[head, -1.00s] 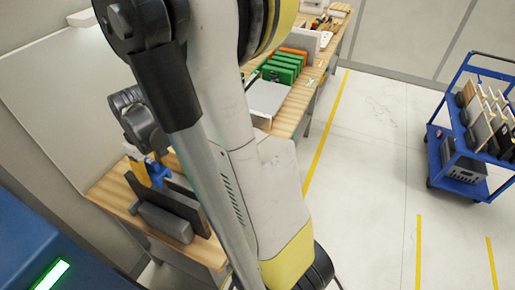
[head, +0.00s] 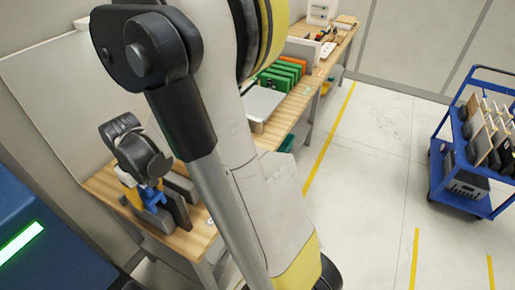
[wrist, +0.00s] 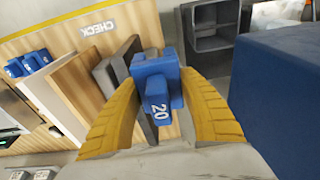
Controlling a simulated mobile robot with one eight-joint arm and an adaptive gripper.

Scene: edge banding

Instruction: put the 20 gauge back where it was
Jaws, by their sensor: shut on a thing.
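The blue 20 gauge (wrist: 157,88) is between the yellow fingers of my gripper (wrist: 160,92) in the wrist view. Its white "20" faces the camera. My gripper is shut on it. In the head view my gripper (head: 140,198) and the blue gauge (head: 152,194) are over the near end of the wooden bench (head: 104,184), beside dark upright boards (head: 178,208). In the wrist view the gauge is in front of grey blocks (wrist: 122,62) near the "CHECK" label (wrist: 96,27). I cannot tell whether it touches them. Other blue gauges (wrist: 30,65) stand at the left.
A grey open bin (wrist: 212,28) is at the top right of the wrist view, with a large blue surface (wrist: 275,90) below it. Green boxes (head: 275,78) stand farther along the bench. A blue cart (head: 465,185) is at the right, with clear floor between.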

